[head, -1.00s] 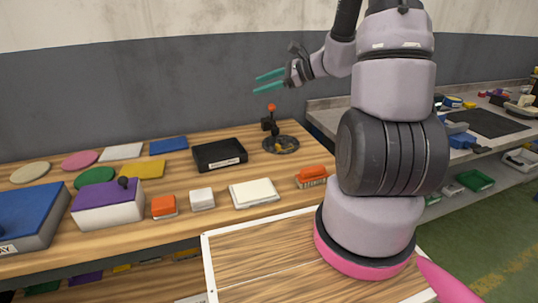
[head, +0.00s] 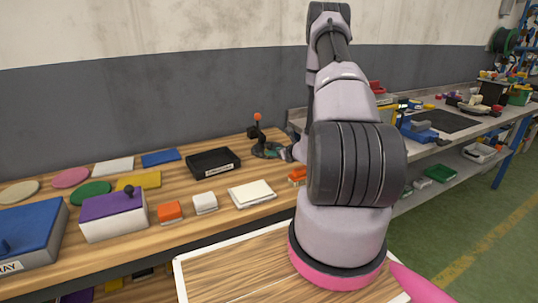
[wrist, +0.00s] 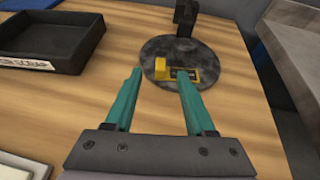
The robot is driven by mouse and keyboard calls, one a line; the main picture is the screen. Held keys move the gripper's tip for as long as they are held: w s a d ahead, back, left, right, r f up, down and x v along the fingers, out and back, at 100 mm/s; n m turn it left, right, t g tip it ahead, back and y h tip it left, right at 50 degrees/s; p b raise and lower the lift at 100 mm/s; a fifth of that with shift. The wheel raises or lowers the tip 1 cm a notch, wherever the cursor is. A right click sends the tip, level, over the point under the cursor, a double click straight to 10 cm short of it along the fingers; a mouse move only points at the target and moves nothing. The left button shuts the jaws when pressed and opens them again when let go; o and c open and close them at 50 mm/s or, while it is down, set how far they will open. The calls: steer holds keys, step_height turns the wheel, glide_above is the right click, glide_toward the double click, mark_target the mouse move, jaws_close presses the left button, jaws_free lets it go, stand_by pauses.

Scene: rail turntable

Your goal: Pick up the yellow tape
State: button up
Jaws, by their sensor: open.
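The yellow tape (wrist: 163,68) lies on a dark round turntable (wrist: 208,57) in the wrist view, with a dark part beside it on the right. My gripper (wrist: 159,78) is open, with its two teal fingers apart and nothing between them. The fingertips point towards the tape; the right tip overlaps the turntable in the picture, and I cannot tell whether it touches anything. In the head view, my gripper (head: 276,153) is low over the wooden bench at the turntable, where the tape cannot be made out.
A black post with an orange knob (head: 257,118) stands at the turntable's back. A black scrap tray (head: 213,162) sits to its left. White and orange blocks (head: 170,211) lie nearer the front. A grey bench (head: 430,130) adjoins on the right.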

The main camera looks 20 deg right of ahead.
steer(key=shift+x, duration=3.05)
steer(key=shift+d, duration=0.1)
jaws_close()
